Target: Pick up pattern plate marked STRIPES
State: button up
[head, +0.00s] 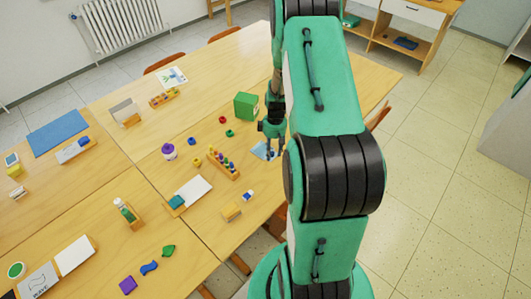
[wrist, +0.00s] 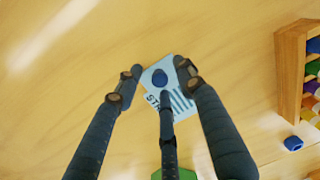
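The STRIPES plate (wrist: 182,103) is a light blue-white card with dark stripes, a dark blue knob (wrist: 160,77) and lettering of which "ST" shows. It lies on the wooden table; in the head view the plate (head: 259,151) is partly hidden by my arm. My gripper (wrist: 161,76) is open, its dark fingers spread around the knob, with one finger crossing over the lettering. In the head view my gripper (head: 273,142) points down at the plate. I cannot tell its exact height above it.
A wooden rack with coloured pegs (head: 223,163) stands left of the plate. A green box (head: 246,106) is close behind. A small blue ring (wrist: 293,143) lies near the rack. A plate marked WAVE (head: 38,281) lies at the front left. Bare tabletop surrounds the STRIPES plate.

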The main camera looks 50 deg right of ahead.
dwell(0.3)
grip_shut()
dwell(0.3)
jog(key=shift+r, duration=0.45)
notch_tip(320, 180, up, 3)
jog(key=shift+r+p, duration=0.1)
jog(key=shift+p, duration=0.55)
jog(key=s+a, duration=0.3)
jog(key=s, duration=0.1)
jog(key=s+a+p, duration=0.1)
jog(key=s+a, duration=0.2)
jog(key=s, duration=0.1)
jog(key=s+a+r+p, duration=0.1)
jog(key=s+a, duration=0.3)
jog(key=shift+s, duration=0.2)
